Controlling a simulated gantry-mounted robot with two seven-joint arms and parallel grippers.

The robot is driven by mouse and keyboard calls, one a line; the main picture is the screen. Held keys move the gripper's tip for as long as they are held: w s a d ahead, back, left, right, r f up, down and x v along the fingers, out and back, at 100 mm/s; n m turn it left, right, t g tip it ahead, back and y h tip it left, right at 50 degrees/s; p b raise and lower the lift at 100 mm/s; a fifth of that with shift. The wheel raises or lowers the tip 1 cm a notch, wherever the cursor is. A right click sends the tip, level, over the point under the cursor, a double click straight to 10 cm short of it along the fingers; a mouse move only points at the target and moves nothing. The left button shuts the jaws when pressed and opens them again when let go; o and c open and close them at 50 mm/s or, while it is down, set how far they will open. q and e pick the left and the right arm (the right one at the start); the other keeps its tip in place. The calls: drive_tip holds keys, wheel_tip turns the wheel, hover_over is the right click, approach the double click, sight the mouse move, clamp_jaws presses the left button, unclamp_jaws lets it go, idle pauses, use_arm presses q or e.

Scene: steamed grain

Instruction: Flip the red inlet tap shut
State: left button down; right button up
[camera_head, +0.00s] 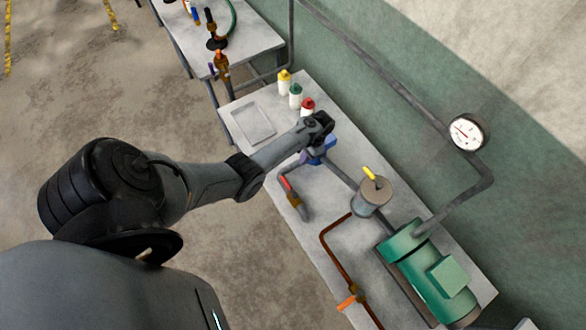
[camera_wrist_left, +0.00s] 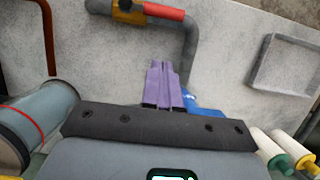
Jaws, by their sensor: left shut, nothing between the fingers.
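The red inlet tap (camera_head: 285,183) is a red lever on a brass valve body (camera_head: 294,200), set in a grey pipe at the bench's near edge. In the left wrist view the red lever (camera_wrist_left: 164,12) lies along the pipe, at the top of the picture. My left gripper (camera_head: 322,125) is above the bench, over the blue fitting (camera_head: 318,151), beyond the tap. Its purple fingers (camera_wrist_left: 163,88) are together and empty, apart from the red lever. My right gripper is not in view.
A shallow tray (camera_head: 252,123) and several capped bottles (camera_head: 295,97) stand at the bench's far end. A grey cylinder with a yellow lever (camera_head: 372,197), a copper pipe with an orange tap (camera_head: 348,302) and a green motor (camera_head: 430,275) stand toward the other end.

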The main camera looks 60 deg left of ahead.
sight(289, 187)
use_arm(q)
drive_tip(key=shift+w+r, duration=0.4)
drive_tip(key=shift+w, duration=0.25)
drive_tip(key=shift+f, duration=0.1)
drive_tip(key=s+f+b, duration=0.6)
drive_tip(key=s+f, duration=0.1)
drive_tip(key=f, duration=0.3)
drive_tip(key=shift+d, duration=0.35)
drive_tip(key=shift+s+f+n, duration=0.1)
drive_tip(key=shift+s+n, duration=0.05)
drive_tip(key=shift+n, duration=0.25)
